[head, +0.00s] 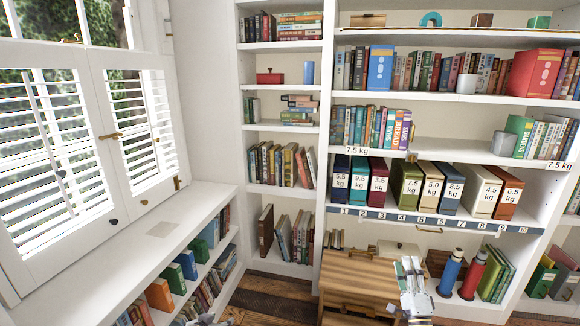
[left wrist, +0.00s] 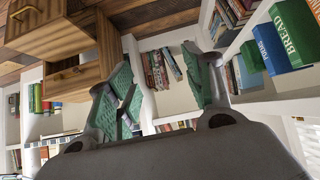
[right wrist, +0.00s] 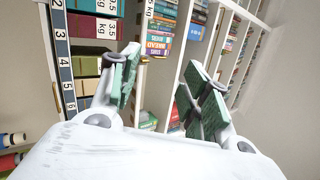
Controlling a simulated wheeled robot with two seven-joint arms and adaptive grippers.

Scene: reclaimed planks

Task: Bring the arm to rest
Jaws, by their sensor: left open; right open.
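My right gripper (head: 409,266) shows in the head view, in front of the wooden drawer cabinet (head: 358,272) and below the labelled shelf. In the right wrist view, its two green-padded fingers (right wrist: 158,88) stand apart with nothing between them. My left gripper (left wrist: 160,88) shows in the left wrist view, also with its green-padded fingers apart and empty. Behind the left fingers are a bookshelf and wooden drawers. The head view does not show the left gripper clearly. Neither gripper visibly touches anything.
A bookcase fills the back wall, with weight-marked binders (head: 407,184) above a numbered strip (head: 430,218). A blue bottle (head: 450,273) and a red bottle (head: 472,275) stand right of my right gripper. A low white bookcase (head: 150,250) runs under the shuttered window (head: 60,140) at left.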

